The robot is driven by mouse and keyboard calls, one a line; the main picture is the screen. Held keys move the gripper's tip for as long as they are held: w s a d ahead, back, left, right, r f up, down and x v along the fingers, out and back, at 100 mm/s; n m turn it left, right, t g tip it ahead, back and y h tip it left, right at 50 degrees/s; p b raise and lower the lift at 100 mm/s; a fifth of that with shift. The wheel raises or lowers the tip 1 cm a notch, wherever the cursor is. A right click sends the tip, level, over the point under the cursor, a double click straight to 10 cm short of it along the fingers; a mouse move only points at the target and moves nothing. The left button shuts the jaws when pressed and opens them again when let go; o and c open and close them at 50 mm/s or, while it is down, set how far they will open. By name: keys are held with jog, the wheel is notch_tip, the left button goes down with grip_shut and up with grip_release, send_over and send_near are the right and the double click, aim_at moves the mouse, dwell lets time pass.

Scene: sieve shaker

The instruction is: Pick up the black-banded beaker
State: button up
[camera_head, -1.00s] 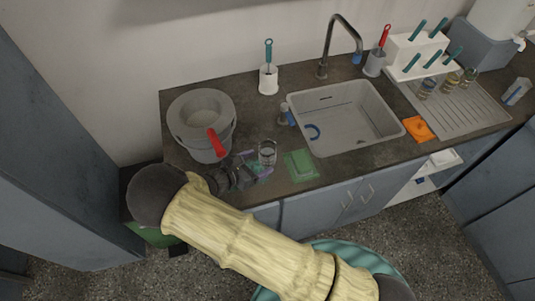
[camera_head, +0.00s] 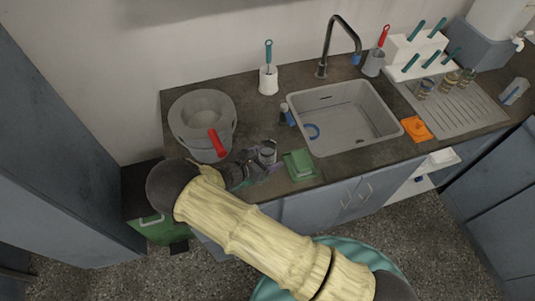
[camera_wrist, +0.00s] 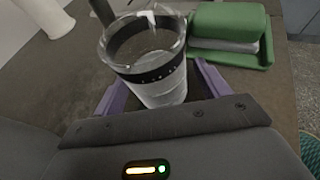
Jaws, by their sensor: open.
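The black-banded beaker (camera_wrist: 150,62) is clear glass with a wide dark band below its rim, and it stands upright on the dark counter. In the head view the beaker (camera_head: 268,152) stands left of the sink, close to the counter's front edge. My gripper (camera_wrist: 160,80) has its purple fingers apart, one on either side of the beaker. I cannot tell whether either finger touches the glass. In the head view my gripper (camera_head: 258,172) is at the beaker's base and partly hidden by my own wrist.
A large grey pot (camera_head: 186,128) with a red-handled tool (camera_head: 217,143) stands left. An orange cloth (camera_head: 417,128) lies beyond.

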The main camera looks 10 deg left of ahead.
aim_at(261, 155)
jog(key=c, duration=1.2)
jog(key=shift+o, duration=0.2)
jog(key=shift+w, duration=0.1)
jog(key=shift+a+r, duration=0.15)
jog(key=shift+r, duration=0.15)
jog(key=shift+d+r+b, duration=0.2)
jog(key=shift+r+b, duration=0.1)
jog(key=shift+r, duration=1.15)
jog(key=s+d+b, duration=0.1)
jog(key=s+d, duration=0.3)
jog(key=s, duration=0.3)
jog(key=s+d+b, duration=0.2)
jog(key=s+d, duration=0.3)
jog(key=s, duration=0.3)
jog(key=shift+s+d, duration=0.15)
jog(key=shift+s, duration=0.1)
